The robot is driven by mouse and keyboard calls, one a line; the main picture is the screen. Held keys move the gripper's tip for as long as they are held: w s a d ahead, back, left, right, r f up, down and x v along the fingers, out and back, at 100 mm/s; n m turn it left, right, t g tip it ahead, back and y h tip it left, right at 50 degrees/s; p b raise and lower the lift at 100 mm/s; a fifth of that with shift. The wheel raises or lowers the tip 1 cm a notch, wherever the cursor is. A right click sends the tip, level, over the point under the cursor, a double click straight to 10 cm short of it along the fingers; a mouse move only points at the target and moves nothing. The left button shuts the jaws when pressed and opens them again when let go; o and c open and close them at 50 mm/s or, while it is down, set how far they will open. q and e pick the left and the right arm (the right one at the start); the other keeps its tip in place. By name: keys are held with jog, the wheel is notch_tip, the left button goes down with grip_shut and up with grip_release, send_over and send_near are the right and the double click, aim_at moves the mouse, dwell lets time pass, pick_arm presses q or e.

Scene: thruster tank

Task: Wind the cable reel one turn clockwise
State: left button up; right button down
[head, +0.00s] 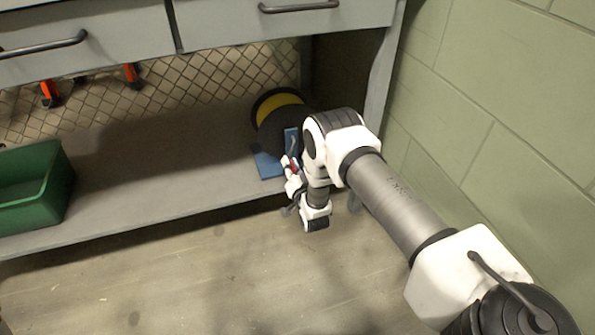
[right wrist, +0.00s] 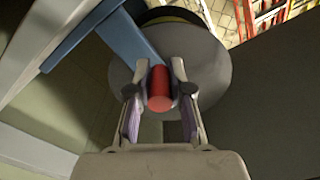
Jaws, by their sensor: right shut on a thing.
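The cable reel (head: 284,108), with a dark round disc and yellow cable, stands on the lower shelf at the right end, on a blue stand (head: 267,165). My right gripper (head: 290,170) is at the front of the reel, partly hidden behind its own arm links. In the right wrist view the gripper (right wrist: 158,85) is shut on a red handle (right wrist: 159,88), with one finger on each side of it. The grey disc of the reel (right wrist: 205,65) lies behind the handle, and a blue stand post (right wrist: 135,42) shows above left. My left gripper is not in view.
A green bin (head: 62,190) sits on the shelf (head: 160,165) at the left. Drawers (head: 90,30) hang above the shelf. A bench leg (head: 380,75) and a green block wall (head: 490,100) stand close on the right. The middle of the shelf is clear.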

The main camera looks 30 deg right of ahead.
jog(key=m, duration=0.1)
jog(key=a+r+m+p, duration=0.1)
jog(key=a+m, duration=0.1)
jog(key=shift+w+r+m, duration=0.2)
jog(key=shift+w+m, duration=0.05)
jog(key=shift+m, duration=0.05)
jog(key=shift+w+a+r+m+p, duration=0.1)
jog(key=shift+a+r+m+p, duration=0.3)
jog(key=shift+r+m+p, duration=0.95)
jog(key=shift+w+a+r+m+p, duration=0.1)
jog(key=shift+a+r+m+p, duration=0.4)
jog(key=shift+m, duration=1.6)
jog(key=shift+w+a+r+m+p, duration=0.1)
jog(key=shift+a+r+m+p, duration=0.2)
jog(key=shift+r+m+p, duration=1)
jog(key=shift+f+m+b, duration=0.3)
jog(key=shift+f+m, duration=0.15)
jog(key=shift+f, duration=0.1)
jog(key=c, duration=1)
grip_release()
jog(key=shift+c, duration=0.2)
